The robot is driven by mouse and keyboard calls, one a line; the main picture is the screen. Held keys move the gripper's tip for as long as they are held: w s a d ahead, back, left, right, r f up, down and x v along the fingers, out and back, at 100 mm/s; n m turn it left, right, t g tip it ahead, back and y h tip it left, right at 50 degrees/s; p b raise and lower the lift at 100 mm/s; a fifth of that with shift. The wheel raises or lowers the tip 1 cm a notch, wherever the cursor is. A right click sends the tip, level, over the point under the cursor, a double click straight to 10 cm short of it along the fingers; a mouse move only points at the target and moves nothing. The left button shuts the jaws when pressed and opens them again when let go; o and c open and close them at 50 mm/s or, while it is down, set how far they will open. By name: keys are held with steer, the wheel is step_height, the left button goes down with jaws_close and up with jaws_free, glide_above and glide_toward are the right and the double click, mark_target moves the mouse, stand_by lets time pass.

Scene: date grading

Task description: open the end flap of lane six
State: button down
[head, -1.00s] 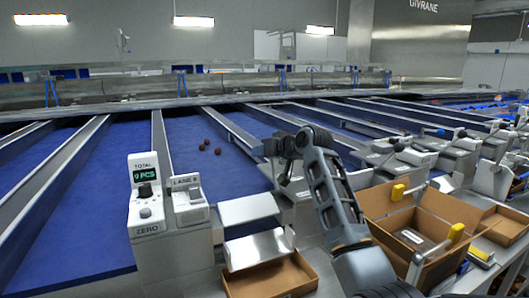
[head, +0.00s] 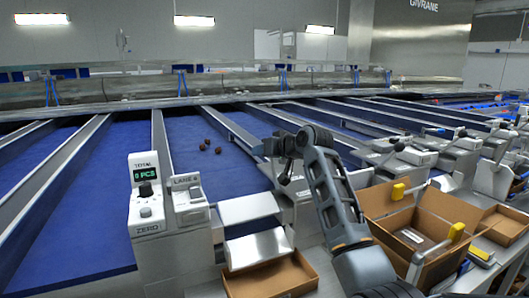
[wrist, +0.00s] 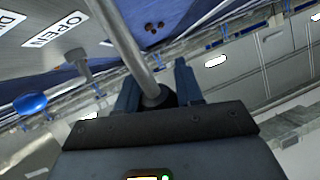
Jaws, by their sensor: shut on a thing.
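The lane six belt (head: 185,165) is blue, with several dark dates (head: 208,146) lying on it. The end of the lane has a pale grey sloping plate (head: 248,208) and a lower metal chute (head: 257,247); I cannot tell which is the flap. My gripper (head: 284,145) is at the right side of the lane's end. In the wrist view, my gripper (wrist: 160,95) is shut on the dark knob of a grey lever (wrist: 126,45), which runs up and left from the fingers. A plate marked OPEN (wrist: 55,28) is beside it.
A counter reading 0 PCS (head: 145,190) stands left of the lane's end. A cardboard tray (head: 300,284) lies under the chute. A larger open carton (head: 376,198) is right of my arm. Other lanes with levers run along the right.

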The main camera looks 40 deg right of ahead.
steer(key=shift+s+d+f, duration=0.2)
steer(key=shift+f, duration=0.4)
steer(key=shift+s+d+f, duration=0.15)
steer(key=shift+d+f, duration=0.05)
steer(key=shift+f, duration=0.4)
steer(key=c, duration=0.9)
jaws_free()
steer(key=shift+o, duration=0.6)
steer(key=shift+w+r, duration=0.1)
steer(key=shift+r, duration=0.1)
steer(key=shift+a+r, duration=0.15)
steer(key=shift+b+v, duration=0.4)
steer(key=shift+v, duration=3.45)
